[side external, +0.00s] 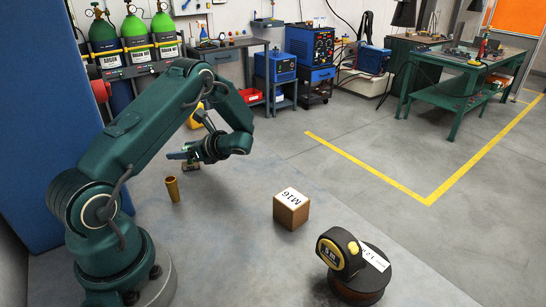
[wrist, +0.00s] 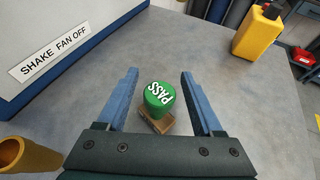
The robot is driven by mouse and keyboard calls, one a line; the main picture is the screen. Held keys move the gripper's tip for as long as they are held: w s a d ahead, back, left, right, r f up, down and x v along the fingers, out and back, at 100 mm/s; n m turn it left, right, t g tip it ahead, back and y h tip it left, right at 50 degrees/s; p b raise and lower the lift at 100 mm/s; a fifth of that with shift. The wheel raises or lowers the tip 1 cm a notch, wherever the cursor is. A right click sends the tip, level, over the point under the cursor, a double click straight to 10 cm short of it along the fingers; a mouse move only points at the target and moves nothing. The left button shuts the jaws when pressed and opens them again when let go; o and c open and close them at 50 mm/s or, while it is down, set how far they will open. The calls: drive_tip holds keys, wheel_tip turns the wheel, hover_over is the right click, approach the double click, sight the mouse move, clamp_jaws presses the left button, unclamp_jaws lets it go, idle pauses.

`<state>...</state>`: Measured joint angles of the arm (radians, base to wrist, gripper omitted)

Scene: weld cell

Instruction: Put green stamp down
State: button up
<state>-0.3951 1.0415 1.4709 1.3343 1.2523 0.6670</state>
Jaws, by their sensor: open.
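The stamp's top is mostly hidden there.
A brass-coloured cup (side external: 173,189) stands close by, also at lower left in the wrist view (wrist: 14,154). A yellow bottle (wrist: 257,30) stands behind. A box marked M16 (side external: 291,209) and a tape measure (side external: 341,252) on a dark round block (side external: 360,285) are right. A blue panel (side external: 45,120) borders the left.

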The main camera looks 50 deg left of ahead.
drive_tip(key=v, duration=1.1)
drive_tip(key=s+d+r+n+t+h, duration=0.3)
drive_tip(key=d+n+h, duration=0.1)
drive_tip(key=d, duration=0.4)
drive_tip(key=s+d+r+n+t+h, duration=0.3)
drive_tip(key=d+n+t+h, duration=0.1)
drive_tip(key=d, duration=0.4)
drive_tip(key=s+d+r+n+t+h, duration=0.3)
drive_tip(key=d+n+h, duration=0.1)
drive_tip(key=d, duration=0.4)
drive_tip(key=shift+n+t, duration=0.3)
drive_tip(key=shift+n, duration=0.5)
